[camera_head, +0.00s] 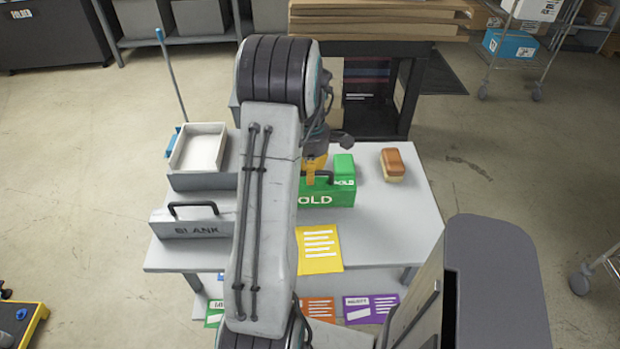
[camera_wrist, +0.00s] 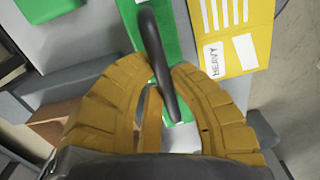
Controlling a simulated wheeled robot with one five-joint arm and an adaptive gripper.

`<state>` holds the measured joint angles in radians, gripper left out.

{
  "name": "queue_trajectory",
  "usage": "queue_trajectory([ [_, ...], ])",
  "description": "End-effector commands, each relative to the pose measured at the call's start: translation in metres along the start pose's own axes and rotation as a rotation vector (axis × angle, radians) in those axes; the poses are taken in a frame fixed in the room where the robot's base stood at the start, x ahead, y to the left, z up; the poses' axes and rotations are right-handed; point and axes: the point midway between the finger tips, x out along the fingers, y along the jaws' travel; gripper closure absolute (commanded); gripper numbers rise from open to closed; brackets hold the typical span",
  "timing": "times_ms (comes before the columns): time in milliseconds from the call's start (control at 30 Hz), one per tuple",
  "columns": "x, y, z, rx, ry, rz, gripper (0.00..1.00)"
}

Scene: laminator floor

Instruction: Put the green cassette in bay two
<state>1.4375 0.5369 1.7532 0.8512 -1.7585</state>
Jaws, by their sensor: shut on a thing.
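The green cassette (camera_head: 328,197), with white lettering ending in "OLD", sits on the grey-white table behind my arm, which hides its left part. My gripper (camera_head: 313,169) is over its top, at the handle. In the wrist view, the yellow fingers of my gripper (camera_wrist: 165,78) are shut around the black handle (camera_wrist: 155,45), with the green cassette body (camera_wrist: 130,22) below. The cassette appears to rest on the table. No bay marked two can be made out.
A grey "BLANK" cassette (camera_head: 185,228) and a white-lined tray (camera_head: 198,150) stand left. A green block (camera_head: 344,165) and a brown-topped block (camera_head: 392,164) are at the back right. A yellow card (camera_head: 319,252) lies in front. A grey boxy body (camera_head: 500,265) rises at lower right.

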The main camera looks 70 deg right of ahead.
Motion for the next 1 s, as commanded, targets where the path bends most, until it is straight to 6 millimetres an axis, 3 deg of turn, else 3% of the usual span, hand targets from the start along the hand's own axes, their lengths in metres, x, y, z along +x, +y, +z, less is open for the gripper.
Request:
queue_trajectory([
  [267,0.024,0.0,0.0,0.0,0.0,0.0,1.0],
  [733,0.03,0.0,0.001,0.0,0.0,0.002,1.0],
  [767,0.031,0.0,0.0,0.0,0.0,0.0,0.82],
  [1000,0.03,-0.001,0.0,0.0,0.0,-0.001,0.6],
])
